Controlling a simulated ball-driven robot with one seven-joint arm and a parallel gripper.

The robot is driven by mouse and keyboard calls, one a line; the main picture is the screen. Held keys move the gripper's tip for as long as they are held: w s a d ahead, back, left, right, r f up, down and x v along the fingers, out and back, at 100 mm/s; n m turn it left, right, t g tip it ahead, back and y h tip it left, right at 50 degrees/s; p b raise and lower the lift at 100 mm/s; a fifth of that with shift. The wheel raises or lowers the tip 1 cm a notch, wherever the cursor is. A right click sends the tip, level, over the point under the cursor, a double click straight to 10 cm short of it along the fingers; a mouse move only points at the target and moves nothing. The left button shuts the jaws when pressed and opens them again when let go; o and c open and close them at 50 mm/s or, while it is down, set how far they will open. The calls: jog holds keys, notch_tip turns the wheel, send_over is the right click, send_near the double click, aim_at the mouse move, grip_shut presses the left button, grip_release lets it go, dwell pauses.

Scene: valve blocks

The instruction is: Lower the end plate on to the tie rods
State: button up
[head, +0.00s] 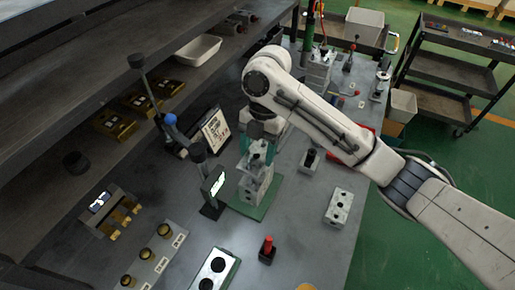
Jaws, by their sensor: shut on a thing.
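My gripper (257,150), with teal fingers, is over the stack of grey valve blocks (252,190) near the middle of the bench. It is shut on a small grey piece at its tips, which looks like the end plate (260,163); it is partly covered by the fingers. The stack stands upright on a green base (268,204). The tie rods cannot be made out. I cannot tell whether the held plate touches the stack.
A small display (214,187) stands close left of the stack, with a tablet (214,131) behind. A loose grey block (339,207) lies to the right. A red-topped tool (267,248) and a two-hole plate (214,269) are in front. Shelves (120,120) line the left.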

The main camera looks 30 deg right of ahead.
aim_at(259, 152)
jog(key=shift+f+b, duration=1.35)
jog(key=shift+f, duration=0.7)
jog(key=o, duration=1.3)
jog(key=shift+o, duration=0.2)
jog(key=v, duration=1.1)
jog(key=shift+a+f, duration=0.1)
jog(key=shift+f, duration=0.05)
